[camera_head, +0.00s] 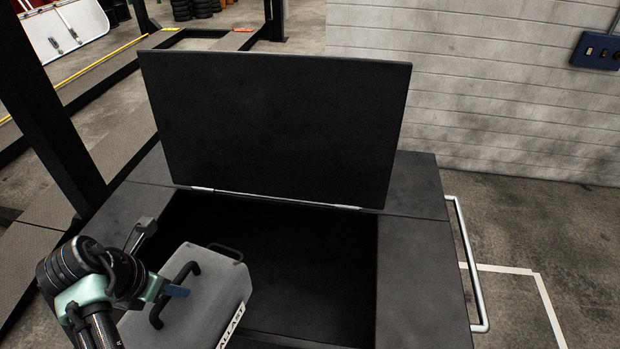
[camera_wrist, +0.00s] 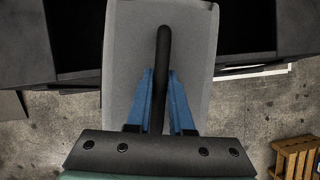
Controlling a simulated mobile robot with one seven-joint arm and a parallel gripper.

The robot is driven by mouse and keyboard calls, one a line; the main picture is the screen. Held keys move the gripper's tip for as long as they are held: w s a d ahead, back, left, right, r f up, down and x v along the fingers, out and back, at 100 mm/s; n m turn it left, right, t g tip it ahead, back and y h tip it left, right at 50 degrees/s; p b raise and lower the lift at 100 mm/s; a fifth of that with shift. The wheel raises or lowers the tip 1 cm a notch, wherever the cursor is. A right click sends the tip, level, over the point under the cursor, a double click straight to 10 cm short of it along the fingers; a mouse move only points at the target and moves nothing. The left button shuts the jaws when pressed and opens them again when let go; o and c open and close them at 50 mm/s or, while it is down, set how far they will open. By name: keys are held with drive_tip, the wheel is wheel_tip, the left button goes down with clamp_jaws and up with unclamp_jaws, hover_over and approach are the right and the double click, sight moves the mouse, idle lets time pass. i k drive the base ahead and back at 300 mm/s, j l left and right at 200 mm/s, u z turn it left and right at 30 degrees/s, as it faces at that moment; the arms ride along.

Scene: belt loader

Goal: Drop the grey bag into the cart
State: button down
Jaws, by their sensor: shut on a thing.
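The grey bag (camera_head: 209,296) is a boxy case with black handles, at the lower left in the head view. The cart (camera_head: 420,255) is a black box with its lid (camera_head: 275,125) raised upright at the back. The bag is over the left part of the cart's dark opening; whether it touches the cart I cannot tell. My gripper (camera_head: 176,291) is at the bag's handle on its left side. In the wrist view, the blue fingers (camera_wrist: 160,100) are on both sides of the black handle (camera_wrist: 163,60), with the grey bag (camera_wrist: 120,60) beyond.
The cart's opening is empty on its right side. A metal push handle (camera_head: 470,265) sticks out on the cart's right. A white brick wall (camera_head: 480,90) stands behind, and a dark post (camera_head: 45,100) rises at the left. A wooden stool or crate (camera_wrist: 295,157) is at the lower right of the wrist view.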

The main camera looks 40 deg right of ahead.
sight(270, 306)
drive_tip(key=i+l, duration=0.15)
drive_tip(key=l, duration=0.25)
drive_tip(key=i+l, duration=0.2)
drive_tip(key=l, duration=0.15)
drive_tip(key=i+l, duration=0.15)
drive_tip(key=l, duration=0.25)
